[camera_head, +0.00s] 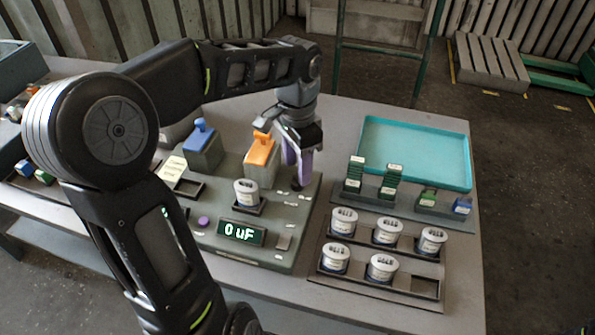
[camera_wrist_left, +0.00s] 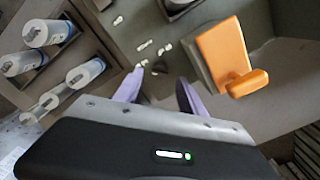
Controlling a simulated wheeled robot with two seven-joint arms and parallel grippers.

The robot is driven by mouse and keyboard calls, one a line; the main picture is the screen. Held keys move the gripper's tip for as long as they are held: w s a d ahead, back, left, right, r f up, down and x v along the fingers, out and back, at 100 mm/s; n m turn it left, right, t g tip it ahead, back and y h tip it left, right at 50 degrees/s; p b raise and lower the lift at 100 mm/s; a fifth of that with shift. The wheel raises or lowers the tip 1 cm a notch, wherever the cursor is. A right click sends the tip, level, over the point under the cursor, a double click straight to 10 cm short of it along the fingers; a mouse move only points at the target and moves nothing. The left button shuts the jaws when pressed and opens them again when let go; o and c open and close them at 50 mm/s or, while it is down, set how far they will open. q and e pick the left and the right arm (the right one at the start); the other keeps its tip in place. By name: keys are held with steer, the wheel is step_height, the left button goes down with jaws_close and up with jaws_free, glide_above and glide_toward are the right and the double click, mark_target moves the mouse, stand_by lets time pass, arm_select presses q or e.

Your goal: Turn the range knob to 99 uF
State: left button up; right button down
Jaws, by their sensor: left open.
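The grey-green tester panel (camera_head: 220,178) stands on the table, and its display (camera_head: 241,232) reads "0 uF". A small dark round knob (camera_head: 297,183) is on its right side, partly hidden by my gripper; it shows in the left wrist view (camera_wrist_left: 159,67), with pale labels around it. My left gripper (camera_head: 298,166) points down over the knob with its purple fingers apart. In the left wrist view the fingertips (camera_wrist_left: 157,82) stand either side of the knob's line, and nothing is between them. I cannot tell whether they touch the knob. My right gripper is not in view.
An orange lever block (camera_head: 260,155) stands close left of the gripper, with a blue lever block (camera_head: 201,140) beyond. A white-topped can (camera_head: 246,192) sits in the panel.

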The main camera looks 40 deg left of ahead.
mark_target(297, 182)
arm_select(q)
steer(key=shift+f, duration=1.4)
steer(key=shift+c, duration=0.6)
jaws_close()
